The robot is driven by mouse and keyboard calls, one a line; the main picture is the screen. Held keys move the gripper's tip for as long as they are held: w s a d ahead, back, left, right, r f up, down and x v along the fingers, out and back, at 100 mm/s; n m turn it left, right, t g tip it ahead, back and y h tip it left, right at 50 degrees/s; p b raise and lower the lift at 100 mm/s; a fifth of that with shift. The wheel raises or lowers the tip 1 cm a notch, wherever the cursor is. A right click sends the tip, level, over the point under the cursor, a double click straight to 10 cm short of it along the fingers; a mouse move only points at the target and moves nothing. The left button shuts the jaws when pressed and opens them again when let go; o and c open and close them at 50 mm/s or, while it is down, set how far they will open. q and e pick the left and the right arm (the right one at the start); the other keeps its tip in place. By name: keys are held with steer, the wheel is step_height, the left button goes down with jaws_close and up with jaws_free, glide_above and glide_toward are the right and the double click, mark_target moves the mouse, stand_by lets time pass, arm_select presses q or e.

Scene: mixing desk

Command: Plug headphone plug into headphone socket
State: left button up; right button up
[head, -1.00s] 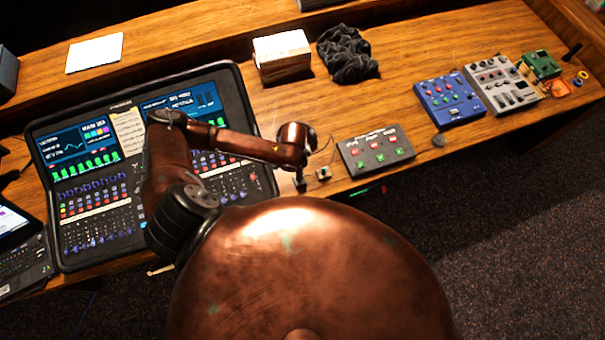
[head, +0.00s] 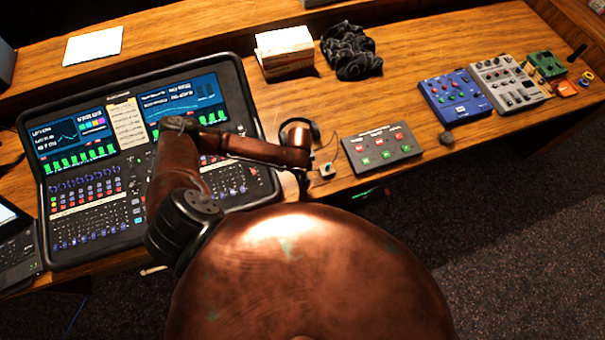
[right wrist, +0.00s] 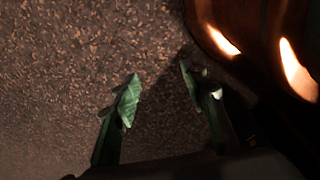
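My left arm reaches over the mixing console, and its gripper (head: 303,184) points down at the desk's front edge. It is dark and small, so its fingers cannot be made out. A small pale block with a dark top (head: 326,171), possibly the socket, sits just right of it. A black curved band (head: 313,128), possibly headphones, shows partly behind my left wrist. I cannot make out the headphone plug. In the right wrist view my right gripper (right wrist: 160,85) has two green fingers apart with only carpet between them.
The large mixing console (head: 140,228) fills the desk's left. A grey button box (head: 381,147) stands right of my left gripper. A blue box (head: 455,97), a grey mixer (head: 507,84), a white-topped box (head: 285,50) and black cloth (head: 351,51) lie farther off.

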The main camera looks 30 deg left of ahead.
arm_select(q)
steer(key=shift+s+r, duration=0.25)
steer(key=shift+w+f, duration=0.25)
steer(key=shift+w, duration=0.3)
arm_select(e)
steer(key=s, duration=0.5)
arm_select(q)
steer(key=shift+w+f, duration=0.4)
steer(key=shift+w, duration=0.4)
steer(key=shift+s+r, duration=0.2)
steer(key=shift+s, duration=0.3)
steer(key=shift+s+r, duration=0.15)
steer(key=shift+s, duration=0.1)
steer(key=shift+w+d+f+p, duration=0.2)
steer(key=shift+w+d+p, duration=0.1)
steer(key=shift+p, duration=0.25)
steer(key=shift+s, duration=0.15)
steer(key=shift+s+a+r, duration=0.1)
steer(key=shift+s, duration=0.1)
steer(key=shift+w, duration=0.15)
steer(key=shift+w+a+p, duration=0.1)
steer(key=shift+p, duration=0.25)
arm_select(e)
steer(key=w, duration=0.1)
steer(key=w+r, duration=0.1)
steer(key=w, duration=0.1)
steer(key=shift+w+r, duration=0.25)
steer(key=shift+r, duration=0.1)
